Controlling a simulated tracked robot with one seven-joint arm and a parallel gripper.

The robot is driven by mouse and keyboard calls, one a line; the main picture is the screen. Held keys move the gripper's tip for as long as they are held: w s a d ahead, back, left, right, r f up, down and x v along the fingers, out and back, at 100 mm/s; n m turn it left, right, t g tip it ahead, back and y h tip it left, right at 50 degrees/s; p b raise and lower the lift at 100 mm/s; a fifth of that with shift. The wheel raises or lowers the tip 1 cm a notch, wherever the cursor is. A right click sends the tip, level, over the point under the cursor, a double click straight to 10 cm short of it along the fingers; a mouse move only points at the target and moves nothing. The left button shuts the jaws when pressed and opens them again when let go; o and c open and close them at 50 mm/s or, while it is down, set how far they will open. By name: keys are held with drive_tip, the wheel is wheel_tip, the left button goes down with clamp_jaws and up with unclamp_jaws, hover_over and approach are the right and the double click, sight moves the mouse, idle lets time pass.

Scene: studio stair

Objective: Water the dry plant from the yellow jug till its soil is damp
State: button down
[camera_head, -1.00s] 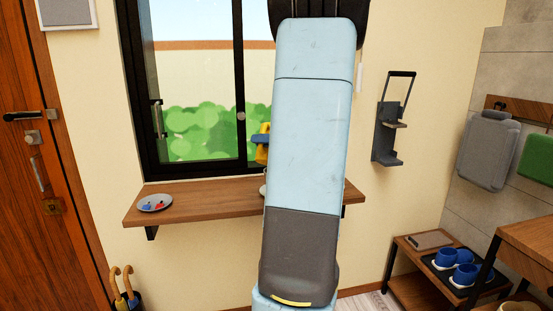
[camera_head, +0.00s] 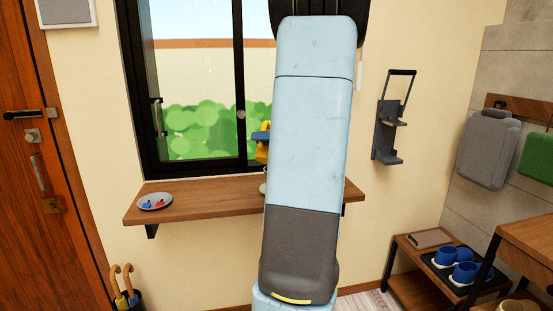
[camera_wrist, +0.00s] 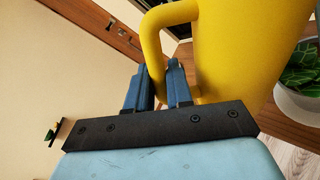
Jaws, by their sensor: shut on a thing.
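The yellow jug (camera_wrist: 240,45) fills the upper right of the wrist view. My gripper (camera_wrist: 158,82) has its blue fingers closed around the jug's handle. In the head view only a sliver of the yellow jug (camera_head: 262,153) and a blue finger (camera_head: 261,136) show left of my arm, above the shelf. A plant (camera_wrist: 302,68) with striped green leaves stands in a white pot (camera_wrist: 300,103) at the right of the wrist view, beside the jug. Its soil is mostly hidden by leaves and I cannot tell its dampness. My arm hides most of the pot in the head view.
The wooden shelf (camera_head: 215,202) runs under the window (camera_head: 200,90). A grey plate (camera_head: 155,202) with small red and blue things lies at its left end. A grey wall bracket (camera_head: 386,130) hangs to the right. Blue cups (camera_head: 463,274) stand on a low rack.

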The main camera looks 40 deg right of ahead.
sight(260, 148)
drive_tip(key=shift+w+d+r+p, duration=0.1)
drive_tip(key=shift+d+r+p, duration=0.1)
drive_tip(key=shift+p, duration=0.35)
idle(0.9)
drive_tip(key=shift+s+a+f+n, duration=0.2)
drive_tip(key=shift+a+f+n, duration=0.1)
drive_tip(key=shift+a+f, duration=0.15)
drive_tip(key=f, duration=0.1)
drive_tip(key=a+f+n, duration=0.1)
drive_tip(key=shift+s+a+f+n+t, duration=0.15)
drive_tip(key=shift+s+f+n+t, duration=0.15)
drive_tip(key=shift+s, duration=0.1)
drive_tip(key=shift+s+a+f+n+t+b, duration=0.85)
drive_tip(key=shift+f+n+b, duration=1.65)
drive_tip(key=shift+f, duration=2.95)
drive_tip(key=shift+g, duration=0.35)
drive_tip(key=shift+w+a+r, duration=0.15)
drive_tip(key=shift+r, duration=1.35)
drive_tip(key=shift+w+a+r, duration=0.1)
drive_tip(key=shift+r, duration=1.35)
